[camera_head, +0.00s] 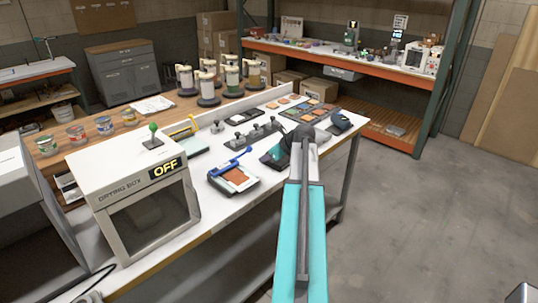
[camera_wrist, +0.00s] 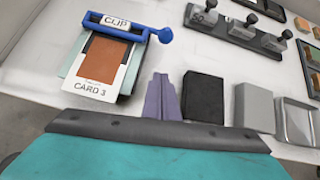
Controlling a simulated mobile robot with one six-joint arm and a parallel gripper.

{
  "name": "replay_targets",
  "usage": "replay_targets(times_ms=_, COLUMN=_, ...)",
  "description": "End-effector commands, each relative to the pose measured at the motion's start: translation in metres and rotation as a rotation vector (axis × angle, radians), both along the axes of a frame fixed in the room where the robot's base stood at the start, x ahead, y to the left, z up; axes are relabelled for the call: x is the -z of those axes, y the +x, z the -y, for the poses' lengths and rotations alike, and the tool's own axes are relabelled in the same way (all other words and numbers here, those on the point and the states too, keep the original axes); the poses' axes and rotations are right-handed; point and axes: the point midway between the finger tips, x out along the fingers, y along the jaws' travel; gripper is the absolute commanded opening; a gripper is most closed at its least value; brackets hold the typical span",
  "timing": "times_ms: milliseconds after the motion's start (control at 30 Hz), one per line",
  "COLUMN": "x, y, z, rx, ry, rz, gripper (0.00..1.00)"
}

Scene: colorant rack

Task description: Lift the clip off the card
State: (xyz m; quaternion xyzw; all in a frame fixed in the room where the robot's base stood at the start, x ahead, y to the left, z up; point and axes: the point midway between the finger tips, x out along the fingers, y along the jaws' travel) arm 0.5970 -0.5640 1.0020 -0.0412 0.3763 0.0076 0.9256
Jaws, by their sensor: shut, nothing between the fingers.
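The card (camera_wrist: 98,92), marked CARD 3 with a brown swatch, lies on a small board on the white bench. The blue clip (camera_wrist: 128,29), with a white CLIP label and a round-ended lever at its right, sits across the card's far edge. In the head view the card (camera_head: 238,178) and clip (camera_head: 229,165) show right of the drying box. My gripper (camera_wrist: 160,78) is shut and empty, its purple fingers to the right of the card and nearer the camera, apart from the clip. In the head view my arm hides the gripper.
A black block (camera_wrist: 203,97), a grey block (camera_wrist: 254,107) and a metal tray (camera_wrist: 301,121) stand right of my fingers. Weights on a rack (camera_wrist: 240,35) stand behind. The drying box (camera_head: 147,205), reading OFF, is left of the card. Bare bench lies between card and weights.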

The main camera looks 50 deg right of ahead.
Motion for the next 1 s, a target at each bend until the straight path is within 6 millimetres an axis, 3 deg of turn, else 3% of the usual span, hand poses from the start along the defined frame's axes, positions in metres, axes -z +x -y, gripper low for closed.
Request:
replay_targets(times_ms=67, x=0.006, y=0.008, z=0.001, rx=-0.001, ry=0.001, rz=-0.001, gripper=0.0)
replay_targets(times_ms=400, x=-0.014, y=0.036, z=-0.002, rx=0.001, ry=-0.001, rz=0.0, gripper=0.0)
replay_targets(times_ms=800, x=-0.015, y=0.039, z=-0.002, rx=0.002, ry=-0.001, rz=0.0, gripper=0.0)
replay_targets(times_ms=833, x=-0.015, y=0.037, z=-0.014, rx=0.002, ry=-0.001, rz=0.0, gripper=0.0)
replay_targets(times_ms=1000, x=-0.016, y=0.042, z=-0.004, rx=0.001, ry=-0.001, rz=0.0, gripper=0.0)
